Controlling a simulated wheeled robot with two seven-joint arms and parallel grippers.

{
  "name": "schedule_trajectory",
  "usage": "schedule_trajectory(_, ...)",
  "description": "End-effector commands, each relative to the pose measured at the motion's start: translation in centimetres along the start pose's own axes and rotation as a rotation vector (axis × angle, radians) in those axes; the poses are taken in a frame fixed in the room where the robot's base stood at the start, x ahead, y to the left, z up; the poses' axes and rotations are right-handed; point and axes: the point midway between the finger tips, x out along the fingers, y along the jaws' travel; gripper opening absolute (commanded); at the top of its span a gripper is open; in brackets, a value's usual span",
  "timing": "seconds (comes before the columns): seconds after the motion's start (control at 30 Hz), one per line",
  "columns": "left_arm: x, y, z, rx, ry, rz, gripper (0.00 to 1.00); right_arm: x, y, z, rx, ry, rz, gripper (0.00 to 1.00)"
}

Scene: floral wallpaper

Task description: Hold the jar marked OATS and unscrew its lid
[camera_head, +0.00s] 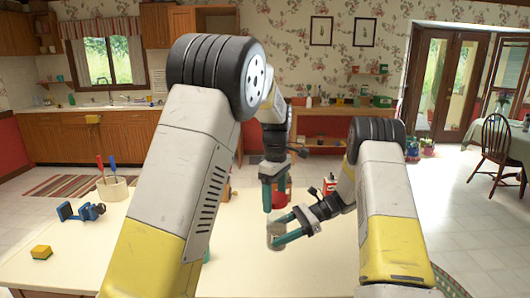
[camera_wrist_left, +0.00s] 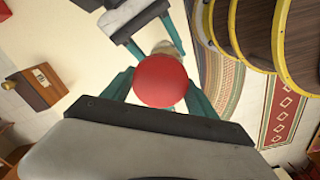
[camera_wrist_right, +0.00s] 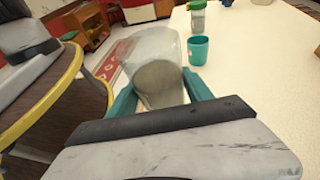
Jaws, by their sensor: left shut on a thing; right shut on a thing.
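The red round lid (camera_wrist_left: 162,81) sits between the teal fingers of my left gripper (camera_wrist_left: 160,88), which is shut on it. My left gripper (camera_head: 277,200) is above my right gripper in the head view. My right gripper (camera_wrist_right: 160,92) is shut on a clear jar (camera_wrist_right: 150,48) with a greyish-beige part between the fingers. The jar (camera_head: 275,231) is small in the head view, held above the table. No red lid shows on the jar in the right wrist view. No OATS marking is readable. Any contact between lid and jar cannot be told.
The pale table (camera_head: 60,277) carries a holder with screwdrivers (camera_head: 113,188), a blue clamp-like tool (camera_head: 80,211) and a yellow block (camera_head: 41,252) at left. A teal cup (camera_wrist_right: 198,50) and a green-topped container (camera_wrist_right: 197,17) stand on it too. A red-and-white box (camera_head: 329,184) is behind my right gripper.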

Motion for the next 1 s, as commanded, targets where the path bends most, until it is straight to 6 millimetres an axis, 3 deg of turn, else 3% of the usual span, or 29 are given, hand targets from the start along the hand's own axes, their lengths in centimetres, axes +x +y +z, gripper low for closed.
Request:
schedule_trajectory(0.3,0.0,0.0,0.0,0.0,0.0,0.0,0.19,-6.0,1.7,-1.7,0.202,0.001,-0.543,0.0)
schedule_trajectory(0.57,0.0,0.0,0.0,0.0,0.0,0.0,0.19,-10.4,4.3,-3.7,0.309,0.001,-0.837,0.0)
schedule_trajectory(0.87,4.5,-2.8,-3.8,0.245,-0.012,0.002,0.19,-10.2,4.0,-3.6,0.299,0.0,-0.825,0.0)
schedule_trajectory(1.0,7.4,-5.2,-6.2,0.414,-0.015,0.006,0.19,-10.2,4.0,-3.6,0.299,0.0,-0.824,0.0)
